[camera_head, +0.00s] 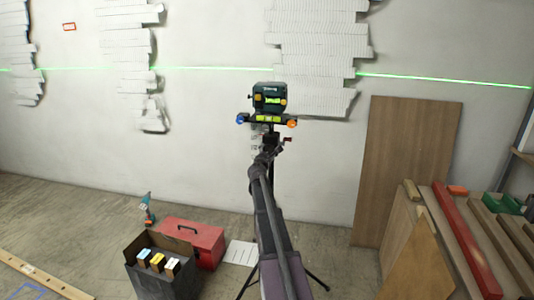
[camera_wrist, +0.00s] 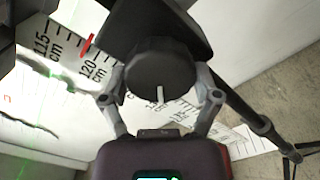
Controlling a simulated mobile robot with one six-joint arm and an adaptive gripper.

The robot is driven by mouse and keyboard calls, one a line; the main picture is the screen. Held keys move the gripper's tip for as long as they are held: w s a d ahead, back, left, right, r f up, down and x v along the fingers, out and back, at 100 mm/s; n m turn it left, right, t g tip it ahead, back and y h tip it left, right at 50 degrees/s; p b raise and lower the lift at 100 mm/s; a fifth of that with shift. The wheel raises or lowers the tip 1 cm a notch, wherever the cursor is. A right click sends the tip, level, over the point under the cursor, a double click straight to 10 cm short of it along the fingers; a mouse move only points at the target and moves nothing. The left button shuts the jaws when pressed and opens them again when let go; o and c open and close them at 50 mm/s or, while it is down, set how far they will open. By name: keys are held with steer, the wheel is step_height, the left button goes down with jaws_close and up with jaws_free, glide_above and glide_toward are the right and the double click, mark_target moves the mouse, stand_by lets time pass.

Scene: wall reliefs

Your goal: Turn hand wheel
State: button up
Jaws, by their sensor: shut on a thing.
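The hand wheel (camera_wrist: 158,68) is a dark round knob with a white mark on its near edge, in the middle of the wrist view. My gripper (camera_wrist: 161,98) has one grey finger on each side of it and is shut on it. In the head view my gripper (camera_head: 267,150) is at the tripod just below the laser level (camera_head: 269,98), and the wheel is hidden or too small to make out. A centimetre scale (camera_wrist: 84,60) with 115 and 120 and a red pointer (camera_wrist: 89,44) show beside the wheel.
A green laser line (camera_head: 430,80) runs across the wall over white relief panels (camera_head: 318,60). A brown board (camera_head: 405,170) leans at right beside stacked timber (camera_head: 465,240). A red toolbox (camera_head: 195,240) and an open dark box (camera_head: 150,275) stand on the floor at left.

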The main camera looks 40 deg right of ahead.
steer(key=shift+d+n, duration=0.15)
steer(key=shift+n, duration=0.15)
steer(key=o, duration=1)
steer(key=shift+c, duration=0.2)
steer(key=v, duration=1.2)
